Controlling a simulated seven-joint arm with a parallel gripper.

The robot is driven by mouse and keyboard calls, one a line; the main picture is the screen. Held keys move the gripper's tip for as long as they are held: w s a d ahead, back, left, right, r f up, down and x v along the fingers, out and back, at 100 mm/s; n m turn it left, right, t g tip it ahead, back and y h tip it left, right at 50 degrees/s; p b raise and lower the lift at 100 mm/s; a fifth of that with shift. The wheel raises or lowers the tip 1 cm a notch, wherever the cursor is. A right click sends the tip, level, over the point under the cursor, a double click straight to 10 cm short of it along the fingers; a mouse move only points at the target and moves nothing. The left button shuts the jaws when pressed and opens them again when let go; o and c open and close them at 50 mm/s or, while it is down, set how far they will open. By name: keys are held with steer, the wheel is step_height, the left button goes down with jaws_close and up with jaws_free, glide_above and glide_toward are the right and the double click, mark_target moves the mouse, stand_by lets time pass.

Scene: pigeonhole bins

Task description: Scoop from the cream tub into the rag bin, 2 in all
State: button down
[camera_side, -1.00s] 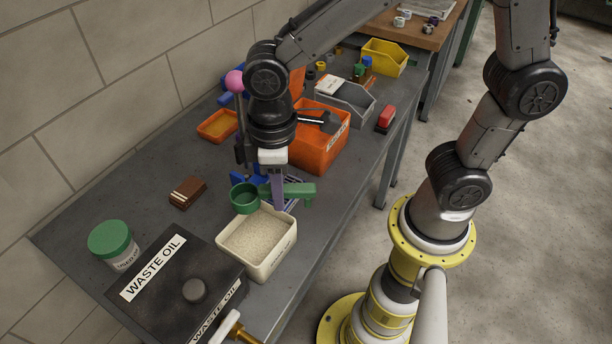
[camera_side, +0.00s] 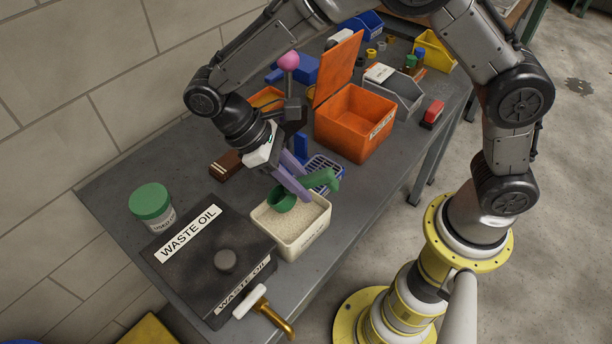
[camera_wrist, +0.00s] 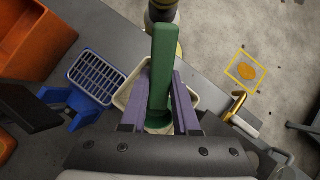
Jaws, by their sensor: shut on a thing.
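The cream tub (camera_side: 303,243) holds pale grains and stands on the bench beside the waste oil box; its rim also shows in the wrist view (camera_wrist: 124,98). My gripper (camera_side: 301,188) has its purple fingers closed on the handle of a green scoop (camera_side: 322,182). The scoop's handle fills the middle of the wrist view (camera_wrist: 161,70). The arm leans, and the scoop is tilted with its cup low over the tub's back side; I cannot tell whether the cup touches the grains. An orange bin (camera_side: 343,138) with a raised lid stands behind; its label is too small to read.
A black waste oil box (camera_side: 190,262) and a green-lidded jar (camera_side: 152,203) stand left of the tub. A blue grated tray (camera_side: 325,168) lies between tub and orange bin. A pink-knobbed lever (camera_side: 289,62) rises near my wrist. A grey bin (camera_side: 402,95) stands farther back.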

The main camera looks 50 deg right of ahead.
mark_target(320, 173)
steer(key=shift+f, duration=3.5)
steer(key=shift+r, duration=0.1)
steer(key=shift+s+d+r+t+y, duration=0.3)
steer(key=shift+s+r+t+y, duration=0.25)
steer(key=shift+r+t, duration=0.55)
steer(key=shift+s+d+r+t+y, duration=0.35)
steer(key=shift+r+t+y, duration=0.45)
steer(key=shift+r, duration=0.4)
steer(key=shift+s+d+r+t+y, duration=0.25)
steer(key=shift+s+r+t+y, duration=0.25)
steer(key=shift+r+t, duration=0.65)
